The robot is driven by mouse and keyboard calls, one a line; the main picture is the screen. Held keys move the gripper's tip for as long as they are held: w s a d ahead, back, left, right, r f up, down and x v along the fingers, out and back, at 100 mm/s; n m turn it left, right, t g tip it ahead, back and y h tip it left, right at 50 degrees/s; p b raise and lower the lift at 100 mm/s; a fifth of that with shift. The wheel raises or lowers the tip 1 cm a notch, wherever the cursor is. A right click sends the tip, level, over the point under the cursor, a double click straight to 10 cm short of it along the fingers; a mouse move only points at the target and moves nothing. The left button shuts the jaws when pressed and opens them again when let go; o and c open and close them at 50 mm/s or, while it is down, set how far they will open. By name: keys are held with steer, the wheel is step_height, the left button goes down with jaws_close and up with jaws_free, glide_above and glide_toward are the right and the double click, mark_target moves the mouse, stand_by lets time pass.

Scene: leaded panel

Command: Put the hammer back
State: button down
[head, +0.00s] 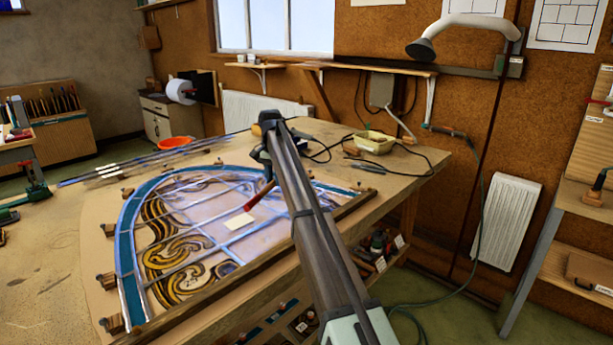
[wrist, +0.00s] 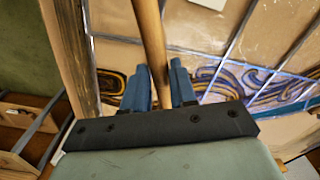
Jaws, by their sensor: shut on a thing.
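My gripper (head: 266,155) is over the far right part of the leaded panel (head: 228,240). In the wrist view its blue fingers (wrist: 160,88) are shut on a round wooden handle, taken as the hammer's (wrist: 149,35). The handle stands between the fingers and runs out of the top of the picture. The hammer's head cannot be made out. No marked place for the hammer can be picked out.
A red stick-like thing (head: 262,196) and a cream piece (head: 239,221) lie on or over the panel. A yellow tray (head: 374,142) and dark cables are at the back of the bench. Wooden blocks edge the panel. Lead strips (head: 150,160) lie behind it.

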steer(key=s+a+f+n, duration=0.1)
steer(key=s+a+n, duration=0.2)
steer(key=s+a, duration=0.6)
steer(key=s+a+f+n, duration=0.1)
steer(key=s+a+n, duration=0.35)
steer(key=a, duration=0.85)
steer(key=s+a+f+n, duration=0.1)
steer(key=s+a+n, duration=0.1)
steer(key=s+a, duration=0.85)
steer(key=s+a+f+n, duration=0.1)
steer(key=s+a+n, duration=0.2)
steer(key=s+a, duration=0.6)
steer(key=s+a+f+n, duration=0.1)
steer(key=s+a+n, duration=0.35)
steer(key=s, duration=0.75)
steer(key=s+a+n, duration=0.3)
steer(key=s+a, duration=0.5)
steer(key=s, duration=0.3)
steer(key=shift+w+d+f, duration=0.1)
steer(key=shift+f, duration=1.85)
steer(key=shift+w+d+f, duration=0.1)
steer(key=shift+f, duration=1.85)
steer(key=c, duration=0.8)
jaws_free()
steer(key=shift+r, duration=0.1)
